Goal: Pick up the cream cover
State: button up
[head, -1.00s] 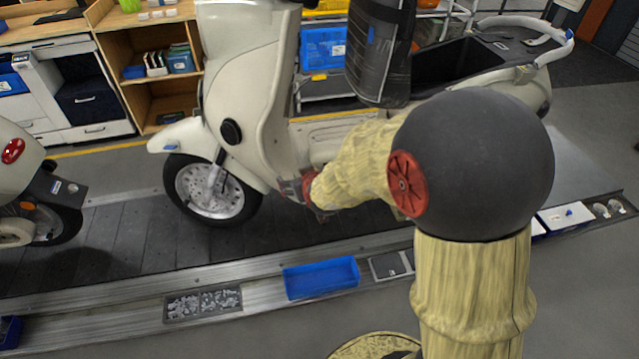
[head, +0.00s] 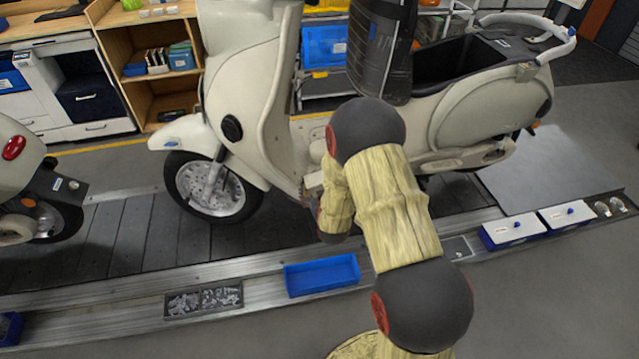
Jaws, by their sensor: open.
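A cream scooter (head: 240,75) stands on the slat conveyor, with cream panels on its front shield and rear side (head: 470,105). I cannot tell a separate cream cover apart from these body panels. My arm, in a yellow sleeve with dark round joints, reaches up from the bottom, bends over and points down in front of the scooter's footboard. It hides part of the scooter's middle. The end of the arm is low, near the conveyor's front edge. My gripper's fingers cannot be made out.
A blue tray (head: 322,277) and a tray of small metal parts (head: 204,301) sit on the front rail. Two white-topped boxes (head: 515,229) with blue knobs stand at right. Another scooter (head: 22,190) is at far left. Shelves stand behind.

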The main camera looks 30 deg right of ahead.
aim_at(319, 179)
jog(key=b+x, duration=0.1)
jog(key=x, duration=0.3)
jog(key=shift+a, duration=0.15)
jog(key=shift+c, duration=1.3)
jog(key=c, duration=1.1)
jog(key=shift+r, duration=0.15)
